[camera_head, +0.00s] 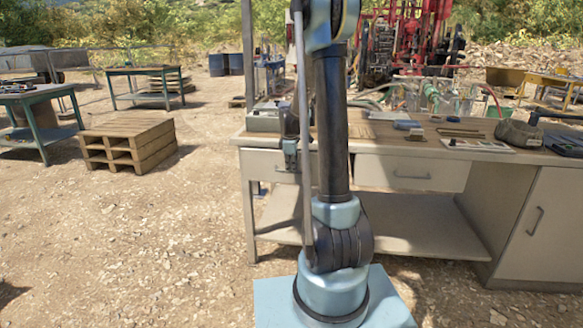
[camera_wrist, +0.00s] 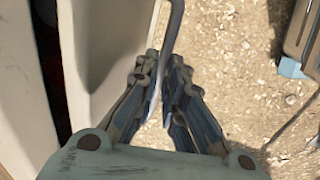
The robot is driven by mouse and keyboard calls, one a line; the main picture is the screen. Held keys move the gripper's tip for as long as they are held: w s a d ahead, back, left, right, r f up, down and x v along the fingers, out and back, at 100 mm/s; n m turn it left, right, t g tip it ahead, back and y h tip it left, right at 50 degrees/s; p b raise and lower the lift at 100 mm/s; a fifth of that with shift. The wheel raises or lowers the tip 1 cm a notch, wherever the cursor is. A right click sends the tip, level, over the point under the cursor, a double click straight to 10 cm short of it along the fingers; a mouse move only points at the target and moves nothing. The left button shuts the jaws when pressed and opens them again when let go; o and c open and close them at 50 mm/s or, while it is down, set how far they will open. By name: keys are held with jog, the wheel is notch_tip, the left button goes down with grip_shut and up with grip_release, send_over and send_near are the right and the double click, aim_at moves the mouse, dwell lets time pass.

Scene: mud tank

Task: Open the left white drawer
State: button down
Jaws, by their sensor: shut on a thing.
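The left white drawer (camera_head: 258,161) is at the left end of the workbench, just under its top, partly hidden behind my arm. My gripper (camera_head: 290,165) is at the drawer's front. In the wrist view, my gripper's fingers (camera_wrist: 163,85) are shut around a thin grey bar, the drawer handle (camera_wrist: 175,25). The pale drawer front (camera_wrist: 100,50) is beside the fingers on the left. A dark gap (camera_wrist: 50,60) shows on the far side of this panel. I cannot tell how far the drawer stands out.
The workbench (camera_head: 430,150) holds tools and boxes. A second white drawer (camera_head: 412,173) and a cabinet door (camera_head: 538,215) are to the right. A lower shelf (camera_head: 415,225) is under the bench. Stacked wooden pallets (camera_head: 128,140) and a table stand left, with clear ground between.

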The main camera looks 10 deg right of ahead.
jog(key=s+a, duration=0.4)
jog(key=s, duration=0.8)
jog(key=s+a, duration=0.4)
jog(key=s, duration=0.9)
jog(key=shift+a, duration=0.1)
jog(key=c, duration=1.7)
grip_release()
jog(key=shift+s+a+r, duration=0.1)
jog(key=shift+s+r, duration=0.25)
jog(key=shift+r, duration=1.6)
jog(key=shift+s+a+r, duration=0.1)
jog(key=shift+s+r, duration=0.2)
jog(key=shift+r, duration=1.65)
jog(key=shift+s+a+r, duration=0.1)
jog(key=shift+s+r, duration=0.25)
jog(key=shift+r, duration=1.6)
jog(key=s+d+f+m, duration=0.2)
jog(key=s+d+m, duration=0.1)
jog(key=s+m, duration=0.1)
jog(key=s+d+f+m, duration=0.3)
jog(key=s+m, duration=0.2)
jog(key=s+d+f+m, duration=0.3)
jog(key=s+d+m, duration=0.1)
jog(key=s+m, duration=0.1)
jog(key=shift+f+y, duration=0.25)
jog(key=shift+y, duration=0.05)
